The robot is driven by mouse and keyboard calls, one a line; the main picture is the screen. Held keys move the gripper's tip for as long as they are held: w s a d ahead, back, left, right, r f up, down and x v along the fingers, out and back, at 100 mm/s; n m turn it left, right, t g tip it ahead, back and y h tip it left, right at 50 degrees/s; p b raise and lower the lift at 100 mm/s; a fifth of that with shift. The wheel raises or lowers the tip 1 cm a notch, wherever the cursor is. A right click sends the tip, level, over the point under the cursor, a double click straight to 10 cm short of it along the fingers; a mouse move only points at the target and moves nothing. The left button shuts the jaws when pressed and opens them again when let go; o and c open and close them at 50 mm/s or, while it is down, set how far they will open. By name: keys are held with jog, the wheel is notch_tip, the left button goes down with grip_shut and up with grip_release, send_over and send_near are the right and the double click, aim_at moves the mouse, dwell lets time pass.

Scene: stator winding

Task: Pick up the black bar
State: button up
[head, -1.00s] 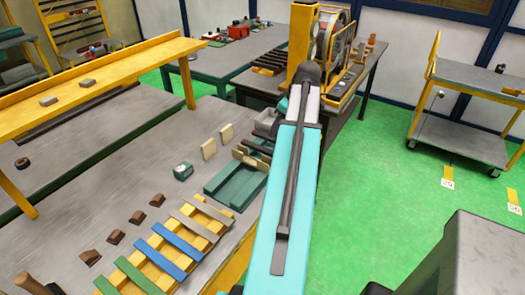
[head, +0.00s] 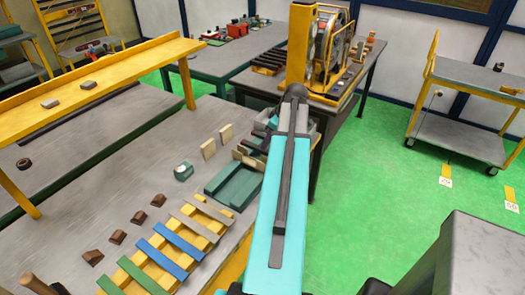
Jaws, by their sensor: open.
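Several dark bars lie side by side just beyond the green tray (head: 236,190), at the far end of the near workbench; one dark bar (head: 252,142) shows left of my teal arm. I cannot tell which of them is the black bar. My arm stretches away over the bench's right edge and covers part of that spot. My gripper cannot be made out; it is hidden behind my own arm links, so its distance to the bars does not show.
A slatted yellow frame (head: 206,228) with blue, green and grey strips lies on the near bench (head: 90,215). Brown blocks (head: 117,237) stand beside it. A yellow machine (head: 301,45) stands on the back table.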

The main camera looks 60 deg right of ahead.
jog(key=shift+w+f, duration=0.1)
jog(key=shift+w+p+x, duration=0.2)
jog(key=shift+p+x, duration=0.9)
jog(key=shift+x, duration=0.25)
jog(key=shift+p+x, duration=0.3)
jog(key=shift+x, duration=0.75)
jog(key=shift+d, duration=0.1)
grip_shut()
